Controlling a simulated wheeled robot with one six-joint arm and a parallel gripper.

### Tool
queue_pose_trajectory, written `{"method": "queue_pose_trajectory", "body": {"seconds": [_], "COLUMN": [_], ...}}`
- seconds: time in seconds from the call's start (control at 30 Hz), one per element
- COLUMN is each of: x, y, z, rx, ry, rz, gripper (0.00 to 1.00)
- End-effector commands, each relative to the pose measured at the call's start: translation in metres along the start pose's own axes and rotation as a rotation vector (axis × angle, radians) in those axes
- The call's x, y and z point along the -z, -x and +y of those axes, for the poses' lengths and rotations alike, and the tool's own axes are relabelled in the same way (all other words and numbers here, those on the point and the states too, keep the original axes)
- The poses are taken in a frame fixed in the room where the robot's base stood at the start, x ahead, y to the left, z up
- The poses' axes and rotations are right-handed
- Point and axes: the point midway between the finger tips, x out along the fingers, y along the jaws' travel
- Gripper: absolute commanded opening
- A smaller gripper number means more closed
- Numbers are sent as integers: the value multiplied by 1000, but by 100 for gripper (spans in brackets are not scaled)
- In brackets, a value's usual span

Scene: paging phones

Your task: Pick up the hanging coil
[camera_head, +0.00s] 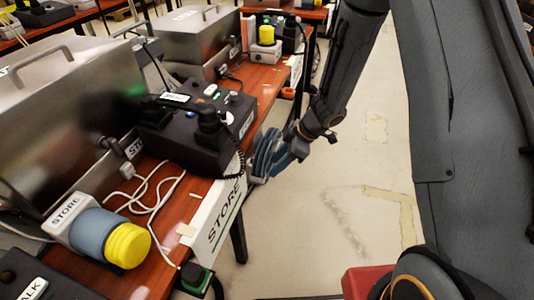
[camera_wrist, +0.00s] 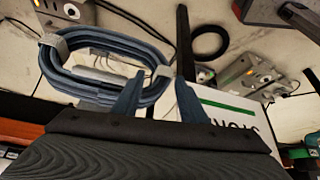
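The hanging coil (camera_head: 264,153) is a blue-grey looped cable at the front edge of the wooden table, beside the STORE sign. In the wrist view the coil (camera_wrist: 63,83) is a flattened loop with pale ties, filling the upper left. My gripper (camera_head: 287,153) is right at the coil's right side in the head view. In the wrist view the two blue fingers (camera_wrist: 157,98) stand apart, with the coil's right end showing between them. The left finger overlaps the coil's lower strand. Whether they touch is unclear. What the coil hangs from is hidden.
A black desk phone (camera_head: 185,135) with a curly cord stands on the table (camera_head: 180,205) just behind the coil. A white STORE sign (camera_head: 218,222) runs along the table's front. A yellow-capped lamp (camera_head: 125,243) is at the lower left. Floor (camera_head: 330,205) to the right is clear.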

Motion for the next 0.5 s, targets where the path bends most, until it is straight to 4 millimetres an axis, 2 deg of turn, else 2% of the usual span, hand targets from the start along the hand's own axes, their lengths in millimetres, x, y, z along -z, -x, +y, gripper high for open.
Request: {"method": "queue_pose_trajectory", "body": {"seconds": [0.27, 0.5], "x": [-5, -4], "y": [-27, -61], "z": [2, 2], "rx": [-4, -3], "ry": [-7, -6], "rz": [-1, -1], "gripper": [38, 38]}}
